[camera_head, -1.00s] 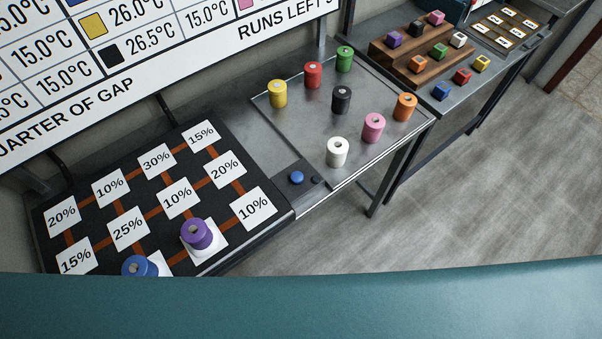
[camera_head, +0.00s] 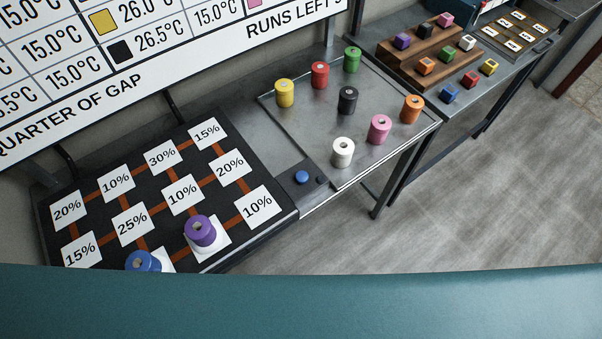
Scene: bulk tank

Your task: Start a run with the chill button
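A round blue button (camera_head: 302,177) sits on a dark panel between the black percentage board and the metal tray; I take it to be the chill button, though no label on it is readable. A smaller dark button or knob (camera_head: 322,181) is just to its right. A purple cylinder (camera_head: 200,231) and a blue cylinder (camera_head: 143,262) stand on squares of the black board (camera_head: 105,240). Neither of my grippers is in view.
A metal tray (camera_head: 385,165) holds several coloured cylinders. A wall board (camera_head: 150,60) shows temperatures and "RUNS LEFT". Another table at the back right has a wooden stepped stand (camera_head: 397,68) and coloured cubes. Grey floor (camera_head: 480,200) at the right is clear.

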